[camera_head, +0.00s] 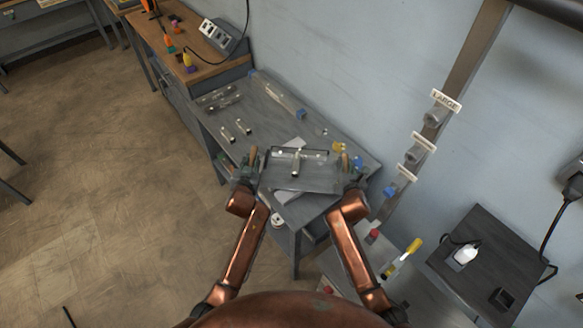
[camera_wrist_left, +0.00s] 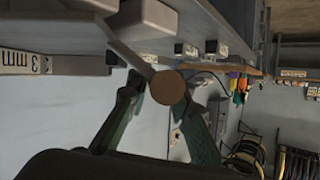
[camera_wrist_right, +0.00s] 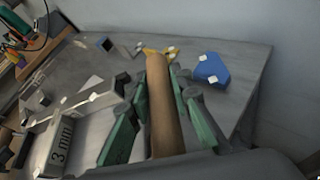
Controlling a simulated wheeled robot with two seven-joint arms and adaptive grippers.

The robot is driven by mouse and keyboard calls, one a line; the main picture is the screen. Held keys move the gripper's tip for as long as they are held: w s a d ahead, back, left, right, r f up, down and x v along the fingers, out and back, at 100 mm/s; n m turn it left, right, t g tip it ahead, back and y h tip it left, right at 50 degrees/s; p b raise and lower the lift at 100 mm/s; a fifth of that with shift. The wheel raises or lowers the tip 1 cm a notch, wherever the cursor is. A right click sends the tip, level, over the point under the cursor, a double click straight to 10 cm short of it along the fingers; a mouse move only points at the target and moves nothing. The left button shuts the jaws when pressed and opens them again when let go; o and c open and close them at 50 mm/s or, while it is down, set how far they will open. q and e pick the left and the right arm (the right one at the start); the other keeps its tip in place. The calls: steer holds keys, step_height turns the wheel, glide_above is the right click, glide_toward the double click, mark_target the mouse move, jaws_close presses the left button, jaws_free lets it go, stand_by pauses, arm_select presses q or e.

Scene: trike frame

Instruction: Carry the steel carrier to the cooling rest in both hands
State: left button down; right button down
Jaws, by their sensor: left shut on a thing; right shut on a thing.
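The grey steel carrier (camera_head: 302,180) is a flat tray held in front of me over the near end of the grey bench. A short metal tube piece (camera_head: 296,161) shows on it. My left gripper (camera_head: 251,166) is shut on its left handle, whose round brown end (camera_wrist_left: 168,87) shows between the fingers in the left wrist view. My right gripper (camera_head: 347,167) is shut on the right handle, a wooden bar (camera_wrist_right: 161,105) between green fingers in the right wrist view. The carrier looks roughly level. I cannot tell which thing is the cooling rest.
The grey bench (camera_head: 224,145) carries several metal tubes (camera_head: 243,127) farther back. A blue block (camera_wrist_right: 211,70) lies near its edge. A wooden-topped bench (camera_head: 160,35) stands beyond it. A dark table (camera_head: 487,255) stands at right. Open floor (camera_head: 110,200) lies left.

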steer(key=shift+s, duration=0.1)
arm_select(q)
steer(key=c, duration=2.2)
jaws_free()
steer(key=shift+s+f, duration=0.2)
steer(key=shift+f, duration=0.15)
arm_select(e)
steer(key=c, duration=2.2)
jaws_free()
steer(key=shift+s+f, duration=0.15)
steer(key=shift+f, duration=0.2)
arm_select(q)
steer(key=shift+o, duration=0.8)
steer(key=shift+r, duration=0.1)
arm_select(e)
steer(key=shift+o, duration=0.8)
steer(key=shift+r, duration=0.1)
arm_select(q)
steer(key=o, duration=0.3)
arm_select(e)
steer(key=o, duration=0.3)
steer(key=shift+s+r, duration=0.2)
steer(key=shift+s, duration=0.25)
arm_select(q)
steer(key=v, duration=1.2)
arm_select(e)
steer(key=v, duration=1.1)
